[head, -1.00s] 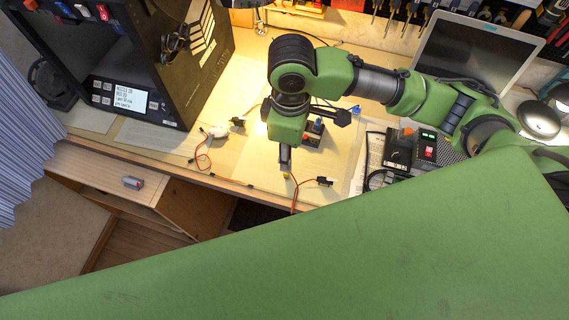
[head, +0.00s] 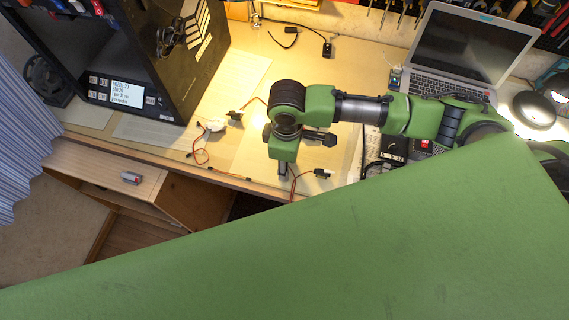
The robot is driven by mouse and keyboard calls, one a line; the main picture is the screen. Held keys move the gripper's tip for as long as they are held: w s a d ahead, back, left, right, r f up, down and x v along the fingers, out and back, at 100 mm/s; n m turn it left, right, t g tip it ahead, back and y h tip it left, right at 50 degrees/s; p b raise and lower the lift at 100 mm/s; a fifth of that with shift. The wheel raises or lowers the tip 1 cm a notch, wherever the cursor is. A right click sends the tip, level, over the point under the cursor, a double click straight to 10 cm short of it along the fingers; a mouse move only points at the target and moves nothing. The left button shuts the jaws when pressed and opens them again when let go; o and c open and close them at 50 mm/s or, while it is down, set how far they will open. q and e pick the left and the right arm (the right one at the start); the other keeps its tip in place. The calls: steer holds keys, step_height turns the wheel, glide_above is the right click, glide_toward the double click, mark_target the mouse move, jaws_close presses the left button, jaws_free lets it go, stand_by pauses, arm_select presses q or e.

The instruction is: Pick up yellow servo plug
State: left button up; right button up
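My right gripper (head: 282,169) points down at the front edge of the workbench. A thin orange-brown servo wire (head: 292,187) runs right beside its fingertips and hangs towards the bench edge. The wire leads to a small black servo (head: 322,173) just right of the gripper. I cannot make out the yellow plug now; it may be hidden at the fingertips. The fingers are too small and overlapped to tell whether they are open or shut on something. My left gripper is not in view.
A large black machine (head: 165,70) stands at the left, an open laptop (head: 462,45) at the back right. A black box (head: 393,148) sits right of the gripper. The bench middle (head: 255,75) is fairly clear.

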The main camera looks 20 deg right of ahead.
steer(key=c, duration=0.9)
steer(key=shift+o, duration=0.2)
steer(key=shift+r, duration=0.2)
